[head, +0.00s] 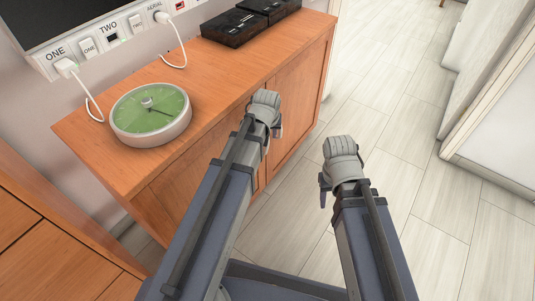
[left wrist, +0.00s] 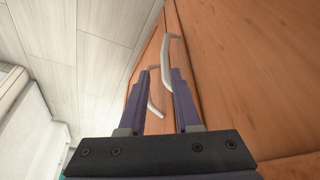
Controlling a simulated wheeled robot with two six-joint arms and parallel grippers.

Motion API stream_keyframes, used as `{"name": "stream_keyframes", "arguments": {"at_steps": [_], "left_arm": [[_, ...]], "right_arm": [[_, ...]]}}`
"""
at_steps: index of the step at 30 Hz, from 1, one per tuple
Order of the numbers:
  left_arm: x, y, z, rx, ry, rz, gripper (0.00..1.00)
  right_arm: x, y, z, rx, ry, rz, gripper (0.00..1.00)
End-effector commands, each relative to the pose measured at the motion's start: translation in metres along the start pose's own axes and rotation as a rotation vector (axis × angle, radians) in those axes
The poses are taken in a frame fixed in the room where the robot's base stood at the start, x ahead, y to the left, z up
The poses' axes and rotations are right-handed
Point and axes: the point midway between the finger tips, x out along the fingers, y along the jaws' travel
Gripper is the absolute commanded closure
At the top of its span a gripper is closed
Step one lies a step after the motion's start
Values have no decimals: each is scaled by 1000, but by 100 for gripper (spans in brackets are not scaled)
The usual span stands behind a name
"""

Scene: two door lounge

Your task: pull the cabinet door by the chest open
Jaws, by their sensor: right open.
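The wooden cabinet (head: 225,118) stands against the wall, with two plain doors on its front. The door nearer the chest (head: 190,178) looks closed and is partly hidden by my left arm. My left gripper (head: 277,131) is close to the cabinet front near the seam between the doors. In the left wrist view its two fingers (left wrist: 162,73) are apart. One pale curved handle (left wrist: 167,66) shows by the right fingertip and another (left wrist: 154,102) shows between the fingers. I cannot tell whether either is touched. My right gripper (head: 325,192) is open and empty above the floor.
The wooden chest (head: 40,250) with drawers is at the lower left. A green-faced clock (head: 150,113) and black boxes (head: 236,27) sit on the cabinet top. White cables hang from wall sockets. The pale floor (head: 385,130) is clear to the right.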

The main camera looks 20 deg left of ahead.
Motion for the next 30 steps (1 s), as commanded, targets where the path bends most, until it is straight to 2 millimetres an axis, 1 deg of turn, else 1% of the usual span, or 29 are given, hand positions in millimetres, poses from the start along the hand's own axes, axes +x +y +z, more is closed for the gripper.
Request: {"name": "stream_keyframes", "arguments": {"at_steps": [1,3,13,17,23,30], "left_arm": [[14,-3,0,-12,8,0,68],[18,-6,-3,-23,16,0,68],[22,-9,-6,-34,25,0,68],[28,-9,-5,-34,25,0,68],[49,-9,-5,-33,25,0,68],[82,-9,-5,-33,24,0,68]], "right_arm": [[13,-1,-1,0,0,1,50],[17,-2,-1,0,0,1,50],[20,-2,-1,0,0,1,50],[26,-3,-2,-1,0,0,50],[46,-5,-3,-5,1,-2,50],[76,-9,-5,-10,3,-5,50]]}}
